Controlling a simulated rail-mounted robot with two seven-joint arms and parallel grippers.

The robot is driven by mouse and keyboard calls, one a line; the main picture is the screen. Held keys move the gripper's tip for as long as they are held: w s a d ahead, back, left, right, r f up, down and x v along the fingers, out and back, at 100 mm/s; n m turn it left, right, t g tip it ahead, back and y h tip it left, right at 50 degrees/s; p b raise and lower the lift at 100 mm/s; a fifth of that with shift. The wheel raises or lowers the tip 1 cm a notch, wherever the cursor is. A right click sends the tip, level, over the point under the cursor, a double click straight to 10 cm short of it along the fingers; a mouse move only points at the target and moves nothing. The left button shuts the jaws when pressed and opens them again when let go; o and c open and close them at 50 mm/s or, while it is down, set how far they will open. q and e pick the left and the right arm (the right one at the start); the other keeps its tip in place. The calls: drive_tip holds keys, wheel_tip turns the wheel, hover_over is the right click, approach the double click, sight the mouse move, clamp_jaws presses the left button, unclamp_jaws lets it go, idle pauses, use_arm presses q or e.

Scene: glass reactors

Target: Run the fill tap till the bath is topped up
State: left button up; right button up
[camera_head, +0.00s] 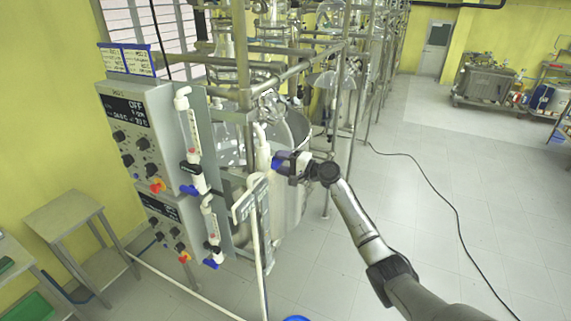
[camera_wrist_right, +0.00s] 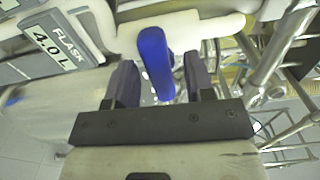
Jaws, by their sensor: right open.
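The fill tap shows as a blue lever handle (camera_wrist_right: 155,62) on a white pipe (camera_wrist_right: 195,25) in the right wrist view. In the head view the blue handle (camera_head: 277,163) is small and partly hidden by my gripper, beside the upright white pipe (camera_head: 262,150). My right gripper (camera_head: 284,164) is open at the handle. In the wrist view its two dark fingers (camera_wrist_right: 160,82) stand either side of the lever, with a gap visible; I cannot tell whether one touches. The metal bath (camera_head: 291,208) stands behind the tap; its water level cannot be made out. My left gripper is not in view.
A control panel (camera_head: 138,135) reading OFF, and flow tubes with blue and red valves (camera_head: 190,135), stand left of the bath. Glassware on a metal frame (camera_head: 244,75) rises behind. A "FLASK 4.0 L" label (camera_wrist_right: 50,45) is close by. The floor (camera_head: 430,215) at right is clear except for a black cable.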

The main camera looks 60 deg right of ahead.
drive_tip(key=s+d+b, duration=0.1)
drive_tip(key=s+b, duration=0.3)
drive_tip(key=s, duration=0.9)
drive_tip(key=shift+s, duration=0.35)
